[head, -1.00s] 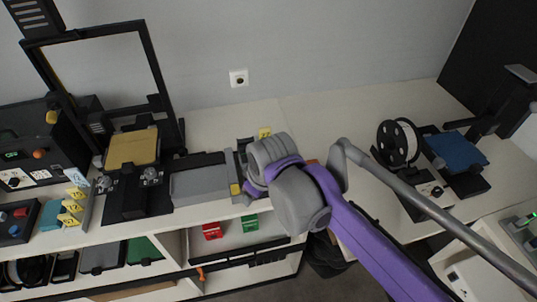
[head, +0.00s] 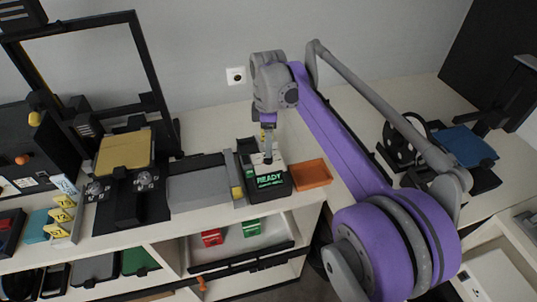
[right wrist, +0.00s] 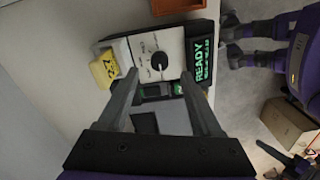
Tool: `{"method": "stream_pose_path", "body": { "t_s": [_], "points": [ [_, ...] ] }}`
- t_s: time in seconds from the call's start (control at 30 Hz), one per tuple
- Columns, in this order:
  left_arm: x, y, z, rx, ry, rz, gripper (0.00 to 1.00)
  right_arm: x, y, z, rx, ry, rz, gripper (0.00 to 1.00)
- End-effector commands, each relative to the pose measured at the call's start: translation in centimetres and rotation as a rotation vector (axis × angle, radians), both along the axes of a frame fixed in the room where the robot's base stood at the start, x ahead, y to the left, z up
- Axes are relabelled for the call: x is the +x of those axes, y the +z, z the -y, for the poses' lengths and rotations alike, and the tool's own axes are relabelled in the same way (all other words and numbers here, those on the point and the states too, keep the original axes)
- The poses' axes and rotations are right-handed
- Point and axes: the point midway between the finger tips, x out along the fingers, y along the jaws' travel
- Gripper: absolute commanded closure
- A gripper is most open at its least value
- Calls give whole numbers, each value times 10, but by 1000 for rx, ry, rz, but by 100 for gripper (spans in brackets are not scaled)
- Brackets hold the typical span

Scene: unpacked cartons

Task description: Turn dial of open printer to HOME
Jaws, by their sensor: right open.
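The open printer (head: 150,75) is a black frame with a yellow bed at the left of the head view. To its right is a dark control box (head: 246,180) whose green display (head: 268,179) reads READY. In the right wrist view, its white panel carries a round black dial (right wrist: 160,62) with marks around it, too small to read. My right gripper (right wrist: 159,78) is open, its fingers apart on either side of the panel's near part; the dial appears between and beyond the tips. In the head view the right gripper (head: 268,158) is over the box. My left gripper is not in view.
A yellow tag (right wrist: 104,70) stands beside the panel. An orange tray (head: 311,174) is right of the box. A grey slab (head: 198,185) lies to its left. Another printer with a blue bed (head: 467,143) stands at the right. Red and green bins (head: 212,238) are on the shelf below.

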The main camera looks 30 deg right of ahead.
Motion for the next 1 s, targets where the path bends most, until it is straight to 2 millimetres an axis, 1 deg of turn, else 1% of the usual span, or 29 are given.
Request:
{"method": "stream_pose_path", "body": {
  "t_s": [0.03, 0.1, 0.2, 0.3, 0.43, 0.67, 0.7, 0.87, 1.0],
  "points": [
    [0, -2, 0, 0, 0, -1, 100, 0, -11, 0, 0, 0, 0, 34],
    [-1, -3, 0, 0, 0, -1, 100, 0, -24, 0, 0, 0, 0, 34],
    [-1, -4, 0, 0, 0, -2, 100, 0, -38, 0, 0, 0, 1, 34],
    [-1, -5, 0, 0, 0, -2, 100, 0, -47, 0, 0, 0, 1, 34],
    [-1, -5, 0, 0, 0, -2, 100, 0, -53, 0, 0, -1, 2, 34],
    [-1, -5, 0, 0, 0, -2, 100, 0, -54, 0, 0, -1, 2, 34],
    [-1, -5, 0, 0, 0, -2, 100, 0, -54, 0, 0, -1, 2, 36],
    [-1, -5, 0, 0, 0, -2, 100, 0, -54, 0, 0, -1, 2, 64],
    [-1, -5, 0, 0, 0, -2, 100, 0, -54, 0, 0, -1, 1, 90]
  ]
}}
